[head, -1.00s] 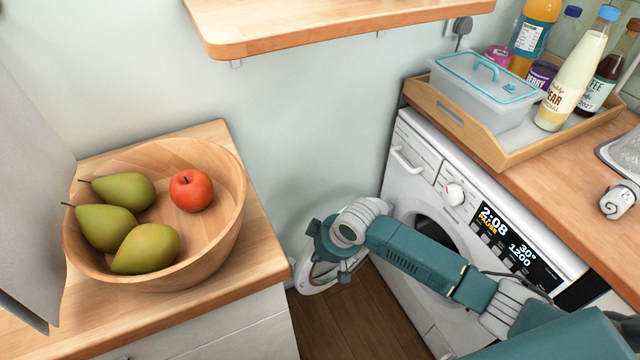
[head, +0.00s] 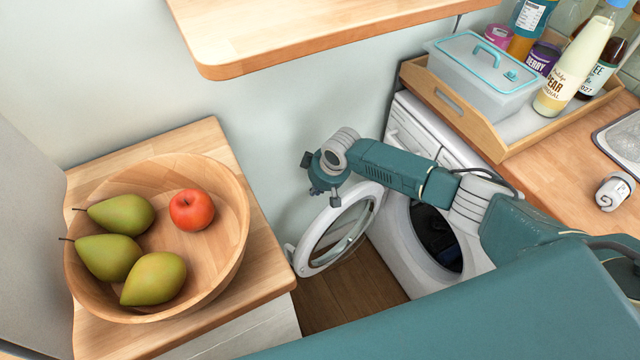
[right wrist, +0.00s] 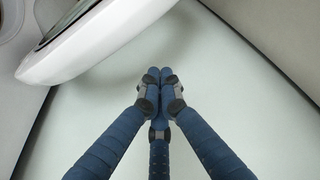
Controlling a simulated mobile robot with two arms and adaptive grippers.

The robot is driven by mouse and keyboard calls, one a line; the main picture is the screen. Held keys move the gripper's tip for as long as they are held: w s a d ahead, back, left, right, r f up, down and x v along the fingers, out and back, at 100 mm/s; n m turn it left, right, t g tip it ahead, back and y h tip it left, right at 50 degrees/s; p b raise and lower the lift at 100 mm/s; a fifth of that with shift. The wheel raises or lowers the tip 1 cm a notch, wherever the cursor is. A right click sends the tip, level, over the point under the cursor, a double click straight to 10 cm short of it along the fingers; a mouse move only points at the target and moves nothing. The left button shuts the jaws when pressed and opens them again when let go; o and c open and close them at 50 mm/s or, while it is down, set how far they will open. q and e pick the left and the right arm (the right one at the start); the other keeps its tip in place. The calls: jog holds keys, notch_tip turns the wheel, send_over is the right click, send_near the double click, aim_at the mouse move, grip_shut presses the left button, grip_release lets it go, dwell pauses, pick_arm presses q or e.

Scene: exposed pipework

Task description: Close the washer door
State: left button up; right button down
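The washer (head: 395,245) is a white front-loader under the counter. Its round door (head: 305,254), a white ring with a glass middle, stands wide open to the left of the dark drum opening (head: 436,238). My right gripper (head: 324,188) is just above and left of the door's upper edge in the head view. In the right wrist view its fingers (right wrist: 160,76) are together with nothing visible between them, and the white door rim (right wrist: 95,45) is at upper left, apart from them. My left gripper is not in view.
A wooden counter (head: 215,150) with a fruit bowl (head: 225,255) stands left of the door. A shelf (head: 320,35) juts from the wall above. A tray (head: 480,135) with a lidded box and bottles sits on the washer's countertop. Floor (head: 345,290) shows between the counters.

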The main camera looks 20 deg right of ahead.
jog(key=s, duration=0.1)
jog(key=s+d+p, duration=0.1)
jog(key=s+f+p, duration=0.1)
jog(key=shift+s+d, duration=0.15)
jog(key=shift+d, duration=0.1)
jog(key=shift+s, duration=0.15)
